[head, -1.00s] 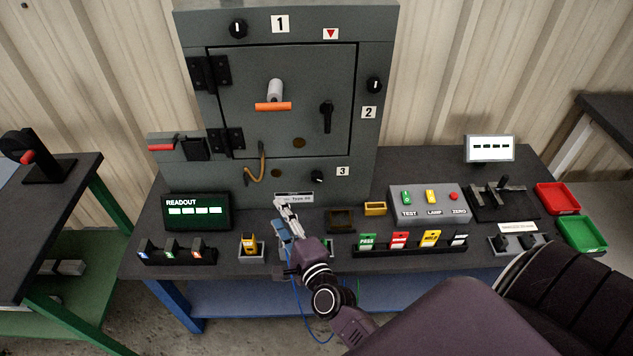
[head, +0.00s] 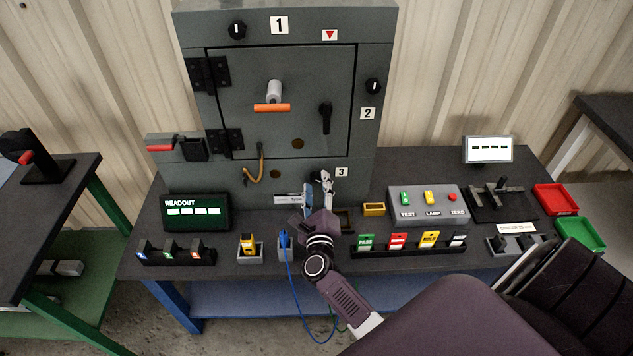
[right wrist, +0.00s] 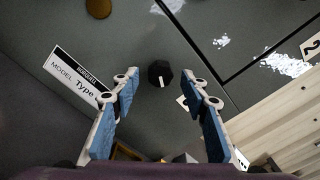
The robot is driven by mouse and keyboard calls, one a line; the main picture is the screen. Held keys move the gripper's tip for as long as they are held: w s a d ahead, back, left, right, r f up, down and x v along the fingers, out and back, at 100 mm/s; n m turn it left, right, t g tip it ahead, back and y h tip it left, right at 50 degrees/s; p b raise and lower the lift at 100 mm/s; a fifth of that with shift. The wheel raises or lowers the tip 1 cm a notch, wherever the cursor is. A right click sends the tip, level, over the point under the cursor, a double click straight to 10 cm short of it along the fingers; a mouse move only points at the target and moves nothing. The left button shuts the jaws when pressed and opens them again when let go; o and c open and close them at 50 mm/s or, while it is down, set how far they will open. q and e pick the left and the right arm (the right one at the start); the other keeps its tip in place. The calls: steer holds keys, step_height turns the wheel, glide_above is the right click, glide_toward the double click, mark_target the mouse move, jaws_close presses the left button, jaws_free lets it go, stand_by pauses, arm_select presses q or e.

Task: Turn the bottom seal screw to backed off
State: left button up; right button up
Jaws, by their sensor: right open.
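The bottom seal screw is the black knob (right wrist: 161,73) with a white mark, low on the grey cabinet front (head: 225,180) beside the label 3 (head: 341,172). In the head view my gripper hides it. My right gripper (head: 317,184) is open and empty in front of it. In the right wrist view the knob shows beyond and between the two blue-padded fingertips (right wrist: 160,82), with clear gaps on both sides. I cannot tell how far the fingers are from it. My left gripper is not in view.
A nameplate (right wrist: 77,75) lies left of the knob. An orange cable loop (head: 260,165) hangs on the cabinet. The readout (head: 196,212), the button box (head: 428,204) and several coloured tags stand on the bench. Other black knobs sit by labels 1 (head: 279,25) and 2 (head: 367,113).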

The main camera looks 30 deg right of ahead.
steer(key=shift+w+d, duration=0.35)
steer(key=shift+w, duration=0.2)
jaws_close()
